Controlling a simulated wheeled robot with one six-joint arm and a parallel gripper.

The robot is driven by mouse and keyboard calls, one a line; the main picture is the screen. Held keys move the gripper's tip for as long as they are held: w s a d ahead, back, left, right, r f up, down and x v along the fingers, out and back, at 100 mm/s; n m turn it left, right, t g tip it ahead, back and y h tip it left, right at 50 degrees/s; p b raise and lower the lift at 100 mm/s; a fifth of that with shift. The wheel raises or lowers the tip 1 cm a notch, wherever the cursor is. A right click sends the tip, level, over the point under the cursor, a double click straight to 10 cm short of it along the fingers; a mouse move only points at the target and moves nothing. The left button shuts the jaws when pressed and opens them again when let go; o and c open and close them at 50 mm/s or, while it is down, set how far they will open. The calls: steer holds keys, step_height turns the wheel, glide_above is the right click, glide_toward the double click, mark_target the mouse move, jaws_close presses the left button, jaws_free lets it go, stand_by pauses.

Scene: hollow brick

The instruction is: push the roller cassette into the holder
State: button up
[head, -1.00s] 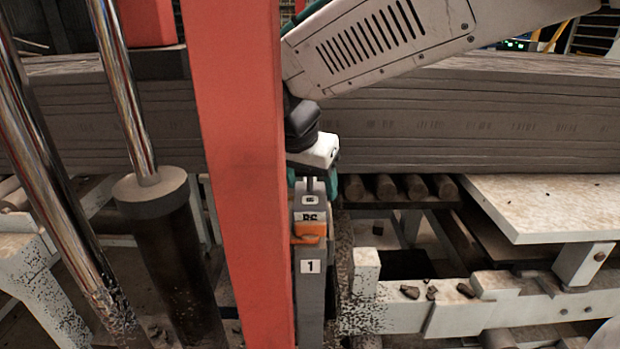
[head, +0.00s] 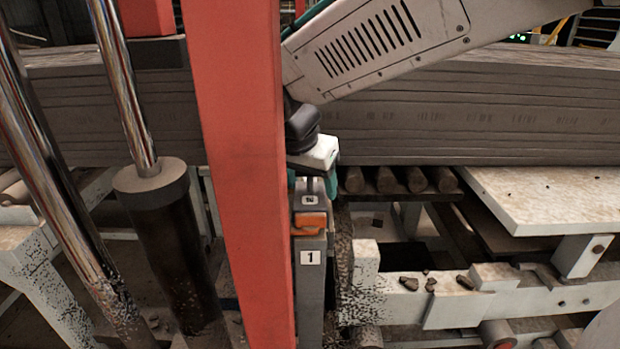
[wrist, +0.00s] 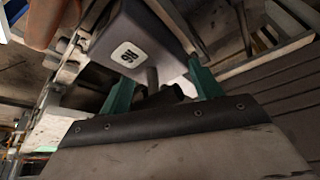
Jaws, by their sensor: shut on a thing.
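The roller cassette (head: 313,187) is a narrow grey block with a small white label, upright in the head view. Its lower part is hidden inside the grey holder (head: 311,285), which bears a white "1" label and an orange latch (head: 310,223). In the wrist view the cassette's labelled grey face (wrist: 165,33) lies just beyond the fingers. My gripper (head: 311,182) is above the holder, its teal fingers at the cassette's top. In the wrist view my gripper (wrist: 160,88) is shut on a dark handle part of the cassette. How deep the cassette sits is hidden.
A red post (head: 245,150) stands close left and covers the holder's left edge. Chrome rods (head: 125,90) are further left. A white frame (head: 450,300) with rubble and a pale plate (head: 540,200) lie to the right. A long layered grey stack (head: 450,115) runs behind.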

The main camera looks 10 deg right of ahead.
steer(key=shift+f, duration=0.8)
steer(key=o, duration=1.3)
steer(key=shift+o, duration=0.2)
steer(key=shift+r, duration=0.1)
steer(key=v, duration=0.7)
steer(key=shift+s+a+r, duration=0.1)
steer(key=shift+r, duration=0.2)
